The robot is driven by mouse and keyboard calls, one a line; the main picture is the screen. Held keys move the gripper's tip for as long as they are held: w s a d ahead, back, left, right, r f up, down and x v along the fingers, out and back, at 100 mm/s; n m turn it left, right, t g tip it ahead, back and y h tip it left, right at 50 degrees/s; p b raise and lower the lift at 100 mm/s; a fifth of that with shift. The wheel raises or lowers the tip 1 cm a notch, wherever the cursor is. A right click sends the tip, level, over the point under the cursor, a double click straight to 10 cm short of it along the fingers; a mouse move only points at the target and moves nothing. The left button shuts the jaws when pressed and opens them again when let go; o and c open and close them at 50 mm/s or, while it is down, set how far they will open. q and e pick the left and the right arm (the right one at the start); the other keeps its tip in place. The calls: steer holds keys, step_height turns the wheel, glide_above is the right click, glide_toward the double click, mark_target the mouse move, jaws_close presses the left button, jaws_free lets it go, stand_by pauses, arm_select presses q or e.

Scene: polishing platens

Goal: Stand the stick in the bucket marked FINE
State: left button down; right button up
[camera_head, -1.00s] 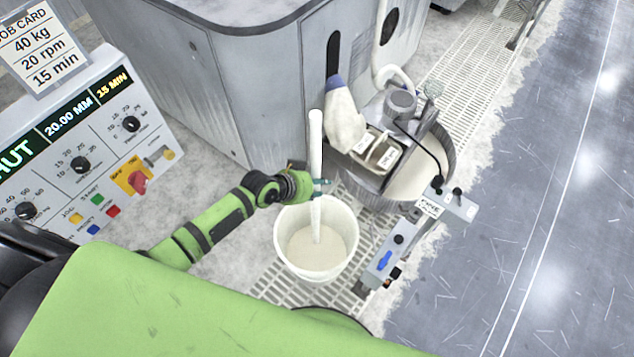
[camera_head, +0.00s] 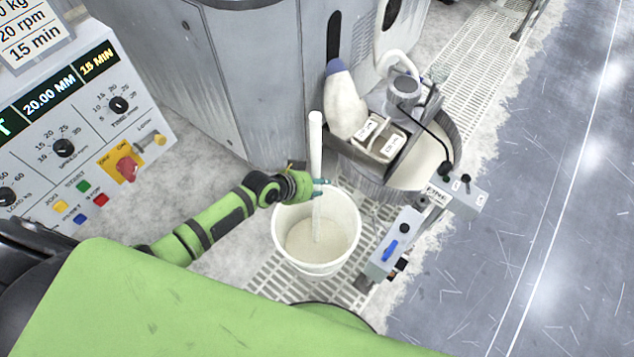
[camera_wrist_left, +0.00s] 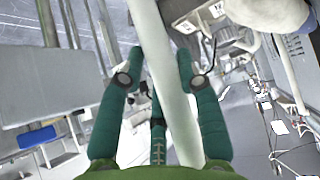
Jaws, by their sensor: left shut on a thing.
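The white stick (camera_head: 316,150) stands nearly upright, its lower part inside a white bucket (camera_head: 283,255) with pale contents. I cannot tell whether its lower end touches the bottom. My left gripper (camera_head: 322,184) is shut on the stick near the bucket's rim. In the left wrist view the stick (camera_wrist_left: 165,70) runs between the green fingers of my left gripper (camera_wrist_left: 163,85). My right gripper is not in view.
A control panel (camera_head: 75,145) with knobs and buttons stands at left. A grey machine cabinet (camera_head: 270,80) is behind the bucket. A round tub (camera_head: 445,140) with a metal fixture stands behind right. A grey box with a blue lever (camera_head: 392,245) is close right of the bucket. Open floor lies right.

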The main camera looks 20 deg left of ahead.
arm_select(q)
steer(key=shift+f, duration=0.25)
steer(key=c, duration=0.8)
jaws_free()
steer(key=v, duration=1.2)
steer(key=shift+s, duration=0.1)
